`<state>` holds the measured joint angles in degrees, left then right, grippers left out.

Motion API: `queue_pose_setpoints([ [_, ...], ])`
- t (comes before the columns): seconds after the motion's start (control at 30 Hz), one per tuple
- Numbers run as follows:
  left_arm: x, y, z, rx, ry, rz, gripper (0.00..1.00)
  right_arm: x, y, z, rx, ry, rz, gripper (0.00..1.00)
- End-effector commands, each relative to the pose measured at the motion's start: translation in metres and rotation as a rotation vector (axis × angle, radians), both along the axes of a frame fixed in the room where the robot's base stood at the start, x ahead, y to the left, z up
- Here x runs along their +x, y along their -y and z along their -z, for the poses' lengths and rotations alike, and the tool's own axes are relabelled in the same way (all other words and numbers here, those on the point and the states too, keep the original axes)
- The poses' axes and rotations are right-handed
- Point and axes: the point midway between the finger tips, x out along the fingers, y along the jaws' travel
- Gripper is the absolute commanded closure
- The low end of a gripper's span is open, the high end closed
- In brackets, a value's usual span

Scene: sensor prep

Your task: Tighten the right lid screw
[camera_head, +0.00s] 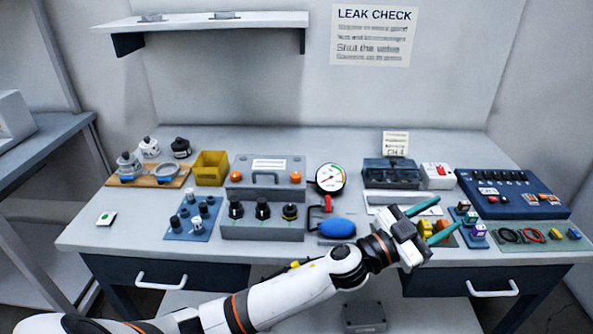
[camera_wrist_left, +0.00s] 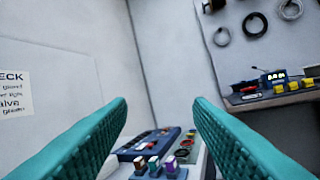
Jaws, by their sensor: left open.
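A grey box lid (camera_head: 265,191) with a handle and a white label lies in the middle of the bench. An orange knob, the right lid screw (camera_head: 295,177), sits at its right end, and a matching left lid screw (camera_head: 237,177) at its left end. Whether either screw is tight cannot be told. My left gripper (camera_head: 432,220) is open and empty, well to the right of the lid, above the bench's right part. Its teal fingers also show spread in the left wrist view (camera_wrist_left: 160,112), where the lid is not seen. My right gripper is not in view.
A dial gauge (camera_head: 330,178), a red-handled valve (camera_head: 327,203) and a blue bulb (camera_head: 337,228) stand between the lid and my left gripper. A panel with black knobs (camera_head: 263,230) is in front of the lid. A yellow bin (camera_head: 211,167) stands to its left.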

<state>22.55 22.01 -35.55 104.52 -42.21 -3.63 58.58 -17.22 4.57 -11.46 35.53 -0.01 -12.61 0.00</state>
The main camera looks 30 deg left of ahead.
Motion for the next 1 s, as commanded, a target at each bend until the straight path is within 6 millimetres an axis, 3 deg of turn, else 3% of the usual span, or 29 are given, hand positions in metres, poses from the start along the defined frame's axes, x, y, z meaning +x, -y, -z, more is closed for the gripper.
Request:
queue_pose_setpoints([
  [0.03, 0.006, 0.015, -0.013, 0.060, 0.063, 0.106, 0.53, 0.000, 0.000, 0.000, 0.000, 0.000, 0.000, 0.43],
  [0.13, 0.008, 0.039, -0.019, 0.223, 0.117, 0.349, 0.53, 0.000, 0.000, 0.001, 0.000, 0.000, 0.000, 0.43],
  [0.27, 0.018, 0.034, -0.002, 0.517, 0.029, 0.594, 0.53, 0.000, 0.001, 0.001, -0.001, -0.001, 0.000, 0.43],
  [0.37, 0.036, -0.006, 0.014, 0.771, -0.154, 0.683, 0.53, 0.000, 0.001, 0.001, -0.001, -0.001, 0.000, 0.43],
  [0.47, 0.055, -0.077, 0.017, 1.005, -0.430, 0.661, 0.53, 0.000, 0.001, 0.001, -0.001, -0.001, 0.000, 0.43],
  [0.6, 0.065, -0.198, -0.011, 1.206, -0.879, 0.464, 0.53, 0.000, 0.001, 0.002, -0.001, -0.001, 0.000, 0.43],
  [0.7, 0.056, -0.268, -0.042, 1.242, -1.149, 0.290, 0.53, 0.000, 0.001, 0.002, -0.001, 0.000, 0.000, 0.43],
  [0.83, 0.039, -0.320, -0.071, 1.229, -1.363, 0.134, 0.53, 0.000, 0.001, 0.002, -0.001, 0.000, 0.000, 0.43],
  [1.0, 0.031, -0.337, -0.075, 1.218, -1.442, 0.076, 0.53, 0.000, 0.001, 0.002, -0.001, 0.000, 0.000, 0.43],
])
